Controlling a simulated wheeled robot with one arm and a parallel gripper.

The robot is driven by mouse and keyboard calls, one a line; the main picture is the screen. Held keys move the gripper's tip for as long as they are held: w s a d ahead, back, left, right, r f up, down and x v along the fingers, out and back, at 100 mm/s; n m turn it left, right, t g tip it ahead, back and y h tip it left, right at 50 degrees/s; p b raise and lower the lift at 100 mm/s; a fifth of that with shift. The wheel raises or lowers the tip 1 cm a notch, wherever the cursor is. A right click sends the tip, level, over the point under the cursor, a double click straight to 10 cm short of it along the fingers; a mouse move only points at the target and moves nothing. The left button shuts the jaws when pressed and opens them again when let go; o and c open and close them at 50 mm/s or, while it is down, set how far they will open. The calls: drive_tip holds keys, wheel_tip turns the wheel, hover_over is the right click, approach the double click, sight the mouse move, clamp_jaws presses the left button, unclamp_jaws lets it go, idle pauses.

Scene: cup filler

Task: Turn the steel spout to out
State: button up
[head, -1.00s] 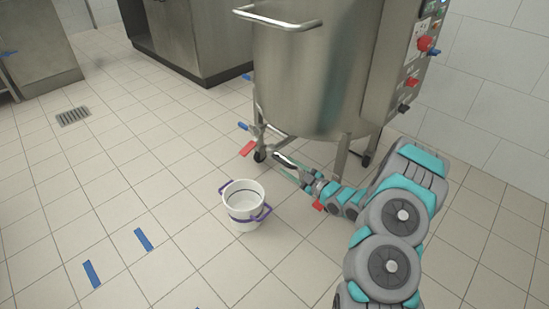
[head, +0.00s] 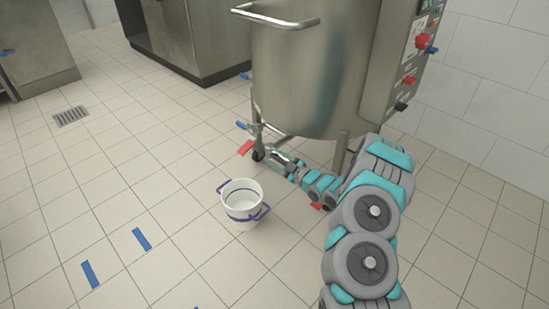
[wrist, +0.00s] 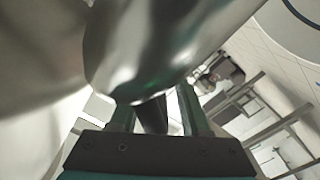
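The steel spout (head: 281,156) is low at the front of the big steel kettle (head: 300,85), partly hidden by my gripper. In the wrist view a large shiny curved steel surface, seemingly the spout (wrist: 140,60), fills the upper middle, very close. My gripper (head: 284,162) is at the spout, below the kettle. In the wrist view its two fingers (wrist: 157,106) stand apart, their tips running behind the steel. A dark piece shows between them. Whether the fingers touch the spout is not clear.
A white bucket (head: 240,204) with purple handles stands on the floor left of my arm. Kettle legs are close to the arm. A control box (head: 410,60) is on the kettle's right. Blue tape strips (head: 141,239) mark the open floor at the left.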

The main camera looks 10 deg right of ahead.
clamp_jaws()
drive_tip(key=shift+s+a+f, duration=0.1)
drive_tip(key=shift+f, duration=0.05)
idle(1.0)
